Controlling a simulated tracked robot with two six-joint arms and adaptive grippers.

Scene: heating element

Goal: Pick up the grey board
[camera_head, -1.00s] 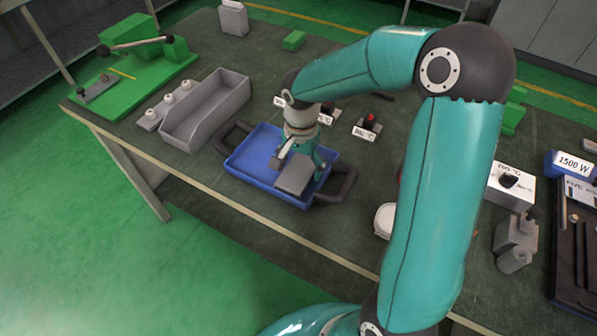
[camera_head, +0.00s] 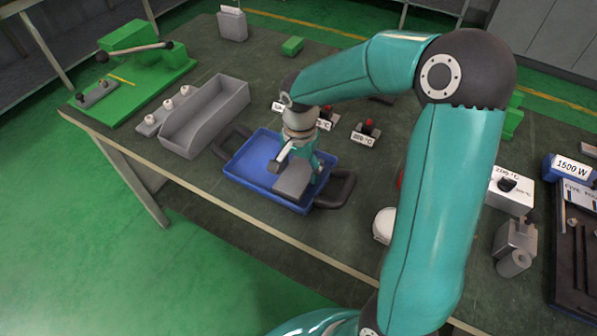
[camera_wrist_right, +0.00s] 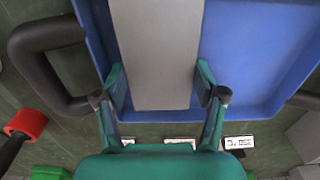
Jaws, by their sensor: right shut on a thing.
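The grey board (camera_head: 293,177) is in the blue tray (camera_head: 247,163), near its right end. In the right wrist view the grey board (camera_wrist_right: 157,55) lies between the two fingers of my right gripper (camera_wrist_right: 160,85), with the blue tray (camera_wrist_right: 255,50) behind it. My right gripper (camera_head: 300,155) reaches down over the tray and is shut on the board. I cannot tell whether the board touches the tray floor. My left gripper is not in view.
The tray has dark handles (camera_head: 336,188) at both ends. A grey open bin (camera_head: 205,115) stands to its left, and a green lever press (camera_head: 135,60) farther left. A white box with a knob (camera_head: 510,190) is at the right.

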